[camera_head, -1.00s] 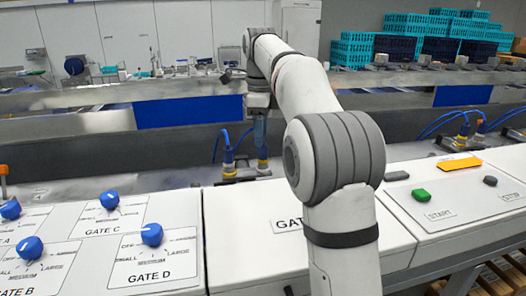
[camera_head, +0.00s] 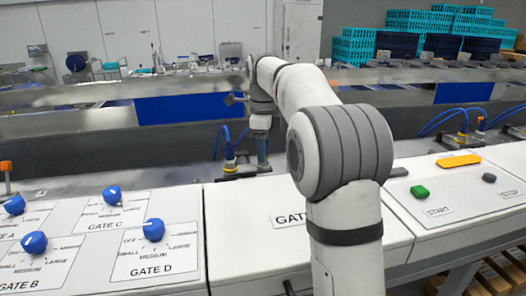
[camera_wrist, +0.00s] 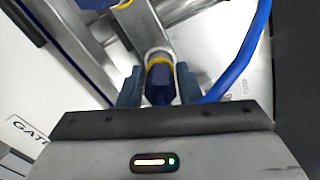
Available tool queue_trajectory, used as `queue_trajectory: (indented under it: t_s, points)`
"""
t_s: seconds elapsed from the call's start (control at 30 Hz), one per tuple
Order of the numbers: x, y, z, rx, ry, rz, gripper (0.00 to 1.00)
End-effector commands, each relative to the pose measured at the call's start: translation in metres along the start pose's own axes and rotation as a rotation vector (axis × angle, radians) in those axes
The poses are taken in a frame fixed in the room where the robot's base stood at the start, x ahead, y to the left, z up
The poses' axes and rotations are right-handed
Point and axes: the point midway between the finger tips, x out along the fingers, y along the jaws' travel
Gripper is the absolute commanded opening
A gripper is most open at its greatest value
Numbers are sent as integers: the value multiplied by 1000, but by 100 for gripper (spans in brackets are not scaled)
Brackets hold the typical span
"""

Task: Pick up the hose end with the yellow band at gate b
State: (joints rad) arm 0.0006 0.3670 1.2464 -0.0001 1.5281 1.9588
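The blue hose end with a yellow band (camera_wrist: 160,72) stands between the two fingers of my gripper (camera_wrist: 159,88) in the wrist view. The fingers lie on either side of it and look open around it; any contact is hard to make out. In the head view my gripper (camera_head: 261,138) points down over this hose end (camera_head: 262,160), whose upper part is hidden by the fingers. A second hose end (camera_head: 229,160) with a yellow band and a blue hose stands just to its left.
A white panel edge with a partly hidden "GAT" label (camera_head: 287,218) lies in front. Blue knobs, including the Gate B knob (camera_head: 34,242), are at left. A green start button (camera_head: 419,191) and more hoses (camera_head: 463,130) are at right. A metal rail (camera_head: 180,150) runs behind.

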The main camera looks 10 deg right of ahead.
Motion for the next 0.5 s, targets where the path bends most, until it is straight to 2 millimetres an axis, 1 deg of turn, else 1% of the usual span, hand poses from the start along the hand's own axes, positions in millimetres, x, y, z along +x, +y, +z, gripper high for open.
queue_trajectory:
  t_s: [0.03, 0.07, 0.37, 0.5]
  points:
    - [0, 0, 0, 0, 0, 0, 27]
    - [0, 0, 0, 0, 0, 0, 25]
    - [0, 0, 0, 1, 0, 0, 0]
    - [0, 0, -1, 1, 0, 0, 0]
